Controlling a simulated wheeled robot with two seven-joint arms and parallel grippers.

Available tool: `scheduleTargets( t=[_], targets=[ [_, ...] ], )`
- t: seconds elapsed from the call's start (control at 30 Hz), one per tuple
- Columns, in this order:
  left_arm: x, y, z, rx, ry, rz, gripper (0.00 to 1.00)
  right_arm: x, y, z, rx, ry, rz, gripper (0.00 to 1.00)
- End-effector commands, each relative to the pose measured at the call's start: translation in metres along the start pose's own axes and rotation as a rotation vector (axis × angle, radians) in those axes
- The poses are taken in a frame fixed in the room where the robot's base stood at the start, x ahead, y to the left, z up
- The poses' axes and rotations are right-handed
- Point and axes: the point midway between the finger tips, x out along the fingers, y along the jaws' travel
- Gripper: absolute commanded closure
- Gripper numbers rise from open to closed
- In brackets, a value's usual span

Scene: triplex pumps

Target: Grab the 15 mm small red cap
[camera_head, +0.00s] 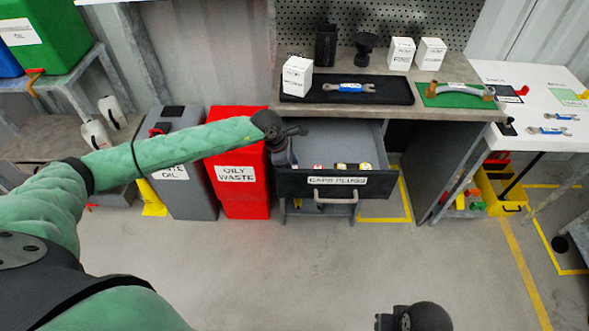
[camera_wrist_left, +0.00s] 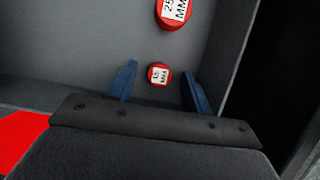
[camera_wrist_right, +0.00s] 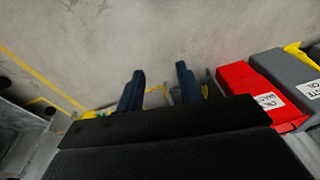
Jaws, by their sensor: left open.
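The small red cap (camera_wrist_left: 159,75) with a white 15 mm label lies on the grey drawer floor in the left wrist view. A larger red cap (camera_wrist_left: 173,12) labelled 25 mm lies beyond it. My left gripper (camera_wrist_left: 160,85) is open, with its blue fingers on either side of the small cap in the picture; I cannot tell the height gap. In the head view my left gripper (camera_head: 290,148) is at the left side of the open drawer (camera_head: 335,184) labelled CAPS PLUGS. My right gripper (camera_wrist_right: 160,75) is open and empty over the floor.
Several more caps (camera_head: 341,167) lie along the drawer's front. The drawer's side wall (camera_wrist_left: 238,50) is close to the right finger. A red oily waste bin (camera_head: 238,165) stands left of the drawer. The workbench top (camera_head: 440,80) lies above it.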

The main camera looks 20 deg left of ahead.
Motion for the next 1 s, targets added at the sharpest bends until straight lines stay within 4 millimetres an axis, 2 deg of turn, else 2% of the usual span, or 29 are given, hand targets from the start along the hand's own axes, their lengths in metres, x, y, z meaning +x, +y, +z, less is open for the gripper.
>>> scheduleTargets(
  t=[0.07,0.3,0.33,0.67,0.77,1.0],
  targets=[
    [0.000,0.000,0.000,0.000,0.000,0.000,0.50,0.000,0.000,0.000,0.000,0.000,0.000,0.64],
    [0.000,0.000,0.000,0.000,0.000,0.000,0.95,0.001,-0.001,0.001,0.001,-0.002,-0.001,0.64],
    [0.000,0.000,0.000,0.000,0.000,0.000,0.97,0.001,-0.001,0.001,0.001,-0.002,-0.002,0.64],
    [-0.004,0.001,0.002,0.000,0.000,0.000,0.97,0.004,-0.001,0.001,0.001,0.001,-0.003,0.64],
    [-0.015,0.001,0.006,0.000,-0.001,0.002,0.97,0.008,-0.003,-0.001,-0.001,0.014,-0.008,0.64],
    [-0.054,0.001,0.022,0.001,-0.001,0.003,0.97,0.028,-0.014,-0.010,-0.019,0.066,-0.035,0.64]
  ],
)
